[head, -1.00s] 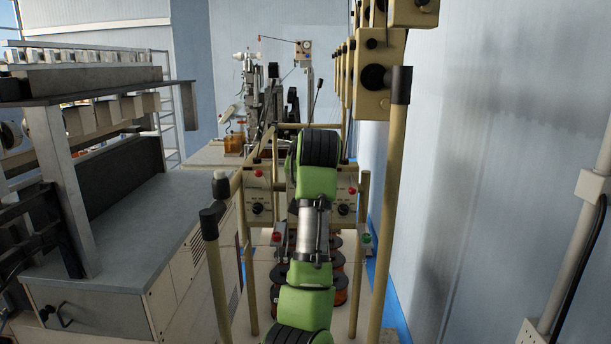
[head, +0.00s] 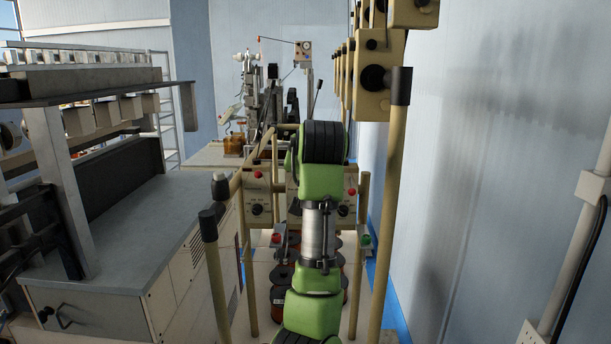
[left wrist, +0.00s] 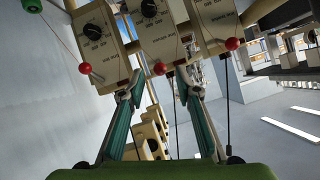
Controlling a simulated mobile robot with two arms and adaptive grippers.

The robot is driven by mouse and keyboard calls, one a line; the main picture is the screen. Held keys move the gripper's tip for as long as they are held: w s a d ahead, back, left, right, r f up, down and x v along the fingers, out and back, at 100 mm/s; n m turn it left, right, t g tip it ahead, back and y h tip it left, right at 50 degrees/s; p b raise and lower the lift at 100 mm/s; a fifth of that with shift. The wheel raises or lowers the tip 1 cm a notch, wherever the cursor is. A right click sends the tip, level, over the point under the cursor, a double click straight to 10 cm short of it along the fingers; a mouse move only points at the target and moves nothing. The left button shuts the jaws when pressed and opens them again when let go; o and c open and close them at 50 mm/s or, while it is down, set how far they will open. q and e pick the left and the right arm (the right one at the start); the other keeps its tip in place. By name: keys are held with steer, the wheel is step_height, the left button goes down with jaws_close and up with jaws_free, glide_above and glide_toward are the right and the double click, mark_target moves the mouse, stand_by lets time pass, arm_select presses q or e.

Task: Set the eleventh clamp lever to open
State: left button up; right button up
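Beige tension boxes with black dials and red ball-ended levers stand in a row in the left wrist view. One red lever ball (left wrist: 85,68) is left of my left gripper (left wrist: 158,86), another red ball (left wrist: 160,68) appears between its fingertips, and a third red ball (left wrist: 232,44) is to the right. The gripper's two teal fingers are apart with nothing held between them. Contact with a lever cannot be told. Red lever balls also show in the head view (head: 258,175). I cannot tell which lever is the eleventh. In the head view my green arm hides the left gripper. My right gripper is not in view.
Beige posts (head: 397,180) frame the space around my arm. Wire spools (head: 281,275) sit low behind it. A grey-topped cabinet (head: 150,235) is at left, a pale wall (head: 480,150) at right. A winding machine (head: 265,100) stands at the back.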

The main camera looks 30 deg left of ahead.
arm_select(q)
steer(key=v, duration=0.7)
steer(key=shift+s+d+f, duration=0.1)
